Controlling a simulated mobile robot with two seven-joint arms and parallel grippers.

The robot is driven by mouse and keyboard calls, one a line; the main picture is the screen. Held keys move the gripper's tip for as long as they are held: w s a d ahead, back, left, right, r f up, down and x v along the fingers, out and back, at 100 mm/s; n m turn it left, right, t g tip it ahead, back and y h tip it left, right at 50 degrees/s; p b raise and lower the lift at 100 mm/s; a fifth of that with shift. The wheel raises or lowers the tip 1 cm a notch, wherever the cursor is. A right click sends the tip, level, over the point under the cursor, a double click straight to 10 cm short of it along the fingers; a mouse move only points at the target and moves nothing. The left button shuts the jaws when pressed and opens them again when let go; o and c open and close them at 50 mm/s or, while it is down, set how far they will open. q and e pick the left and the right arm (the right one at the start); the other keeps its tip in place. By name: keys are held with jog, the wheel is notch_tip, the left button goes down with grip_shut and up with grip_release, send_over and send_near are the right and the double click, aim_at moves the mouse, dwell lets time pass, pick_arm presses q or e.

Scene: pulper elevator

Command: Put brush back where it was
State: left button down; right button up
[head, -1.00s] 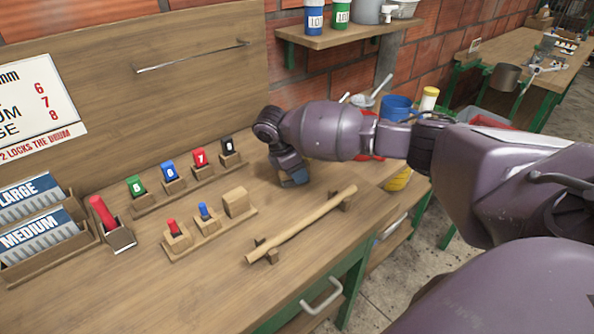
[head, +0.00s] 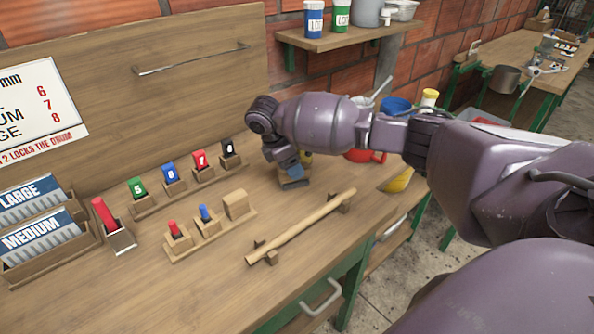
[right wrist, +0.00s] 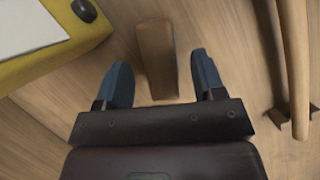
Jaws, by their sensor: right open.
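A plain wooden piece that looks like the brush (right wrist: 156,55) lies between the two blue fingers of my right gripper (right wrist: 162,80) in the right wrist view. The fingers are open, with a gap on each side of it. Any bristles are hidden. In the head view the brush (head: 294,183) shows on the bench just under my right gripper (head: 289,166), right of the numbered tags. My left gripper is not in view.
A wooden rod (head: 300,228) rests on two supports in front of the gripper. Colored tags in wooden holders (head: 172,183) and a small peg rack (head: 210,233) stand to the left. A blue cup (head: 396,107) and red container stand behind my forearm.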

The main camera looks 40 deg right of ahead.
jog(key=p+v, duration=0.1)
jog(key=v, duration=0.7)
jog(key=shift+r, duration=0.2)
